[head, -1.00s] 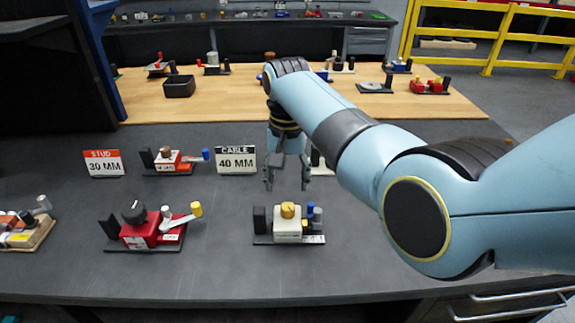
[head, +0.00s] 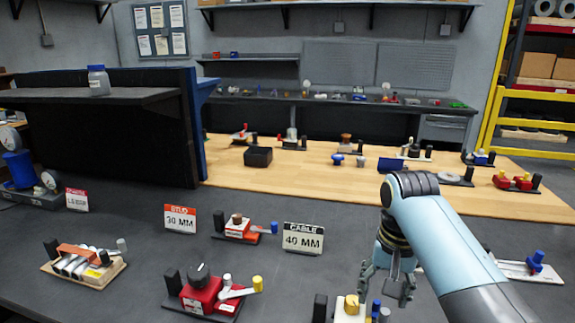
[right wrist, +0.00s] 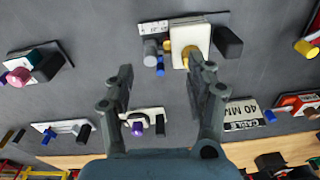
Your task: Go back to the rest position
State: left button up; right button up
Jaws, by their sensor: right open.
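My right gripper (head: 390,284) is open and empty above the dark table, reaching downward. It also shows in the right wrist view (right wrist: 160,75), with its two fingers wide apart. Near it in the head view is a white valve actuator (head: 348,316) with a yellow knob, cut by the bottom edge. A red actuator with a black knob (head: 202,294) and a smaller red one with a brown knob (head: 236,228) stand to the left. My left gripper is out of view.
The 40 MM cable sign (head: 303,239) and 30 MM stud sign (head: 180,219) stand on the dark table. A white-based fixture with a blue knob (head: 534,264) lies right of my arm. A wooden worktop (head: 310,180) with several fixtures is behind. A black shelf unit stands at left.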

jog(key=s+d+f+n+t, duration=0.1)
jog(key=s+d, duration=0.2)
jog(key=s, duration=0.4)
jog(key=s+d+n, duration=0.1)
jog(key=s+d, duration=0.2)
jog(key=s, duration=0.4)
jog(key=s+d+r+n+t+h, duration=0.1)
jog(key=s+r+n, duration=0.15)
jog(key=s, duration=0.45)
jog(key=s+r+n+t, duration=0.1)
jog(key=s+r, duration=0.3)
jog(key=s, duration=0.2)
notch_tip(320, 180, down, 37)
jog(key=s+d+g+b, duration=0.1)
jog(key=d+b, duration=0.2)
jog(key=b, duration=0.9)
jog(key=s+f+b, duration=0.4)
jog(key=s+f, duration=0.2)
jog(key=f, duration=0.3)
jog(key=s+f+g+b, duration=0.1)
jog(key=s+f+b, duration=0.2)
jog(key=s+f, duration=0.4)
jog(key=s+f+b, duration=0.4)
jog(key=s+f, duration=0.2)
jog(key=f, duration=0.6)
jog(key=shift+s+d+f+g+b, duration=0.3)
jog(key=shift+s+d, duration=0.1)
jog(key=shift+d, duration=0.05)
jog(key=shift+m, duration=0.25)
